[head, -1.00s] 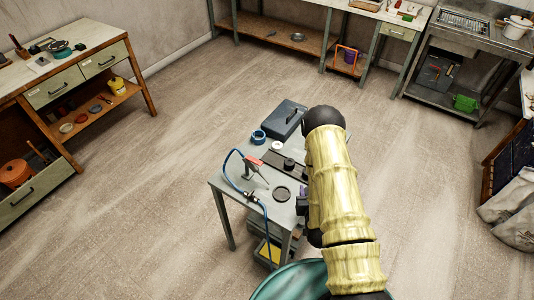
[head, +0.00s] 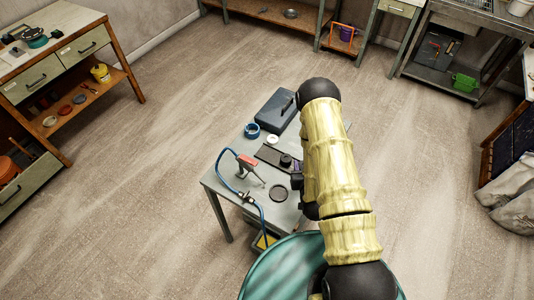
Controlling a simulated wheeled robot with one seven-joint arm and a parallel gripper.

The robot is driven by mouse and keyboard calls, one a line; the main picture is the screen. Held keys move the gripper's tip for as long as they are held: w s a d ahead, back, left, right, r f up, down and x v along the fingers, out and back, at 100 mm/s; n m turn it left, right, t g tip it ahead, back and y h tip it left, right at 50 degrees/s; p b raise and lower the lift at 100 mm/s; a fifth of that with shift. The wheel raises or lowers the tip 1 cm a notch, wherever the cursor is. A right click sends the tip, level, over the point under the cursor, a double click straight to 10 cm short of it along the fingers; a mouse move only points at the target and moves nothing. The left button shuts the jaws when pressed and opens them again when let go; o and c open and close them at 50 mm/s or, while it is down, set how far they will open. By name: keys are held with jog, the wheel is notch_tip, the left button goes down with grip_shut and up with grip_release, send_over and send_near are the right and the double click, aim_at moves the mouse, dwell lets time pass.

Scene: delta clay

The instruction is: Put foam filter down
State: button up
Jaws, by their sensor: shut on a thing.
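My arm reaches over the small grey worktable (head: 232,185) from the front right and covers its right part. My gripper (head: 297,181) shows only as a dark piece at the arm's left edge, over the table's right side. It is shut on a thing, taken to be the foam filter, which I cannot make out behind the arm. A small purple patch shows just above the gripper, but I cannot tell what it belongs to.
On the table are a dark case (head: 276,109), a blue roll (head: 252,131), a white ring (head: 272,139), a black plate with a round knob (head: 285,160), a red-handled tool (head: 247,163) with a blue hose, and a flat dark disc (head: 278,193).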

jog(key=w+a+b, duration=0.1)
jog(key=w+b, duration=0.1)
jog(key=b, duration=0.1)
jog(key=w+a+f+n+y+b, duration=0.1)
jog(key=w+a+b, duration=0.1)
jog(key=w+b, duration=0.1)
jog(key=w+a+f+n+y+b, duration=0.1)
jog(key=w+a+b, duration=0.1)
jog(key=w+b, duration=0.1)
jog(key=shift+w+a+b, duration=0.2)
jog(key=shift+a+b, duration=0.05)
jog(key=shift+b, duration=0.15)
jog(key=w+a+r+n+g+y+b, duration=0.1)
jog(key=w+a+r+n+y+b, duration=0.2)
jog(key=a+b, duration=0.4)
jog(key=shift+w+r+g+y+b, duration=0.4)
jog(key=shift+w+r+b, duration=0.8)
jog(key=shift+b, duration=2.05)
jog(key=shift+f, duration=0.1)
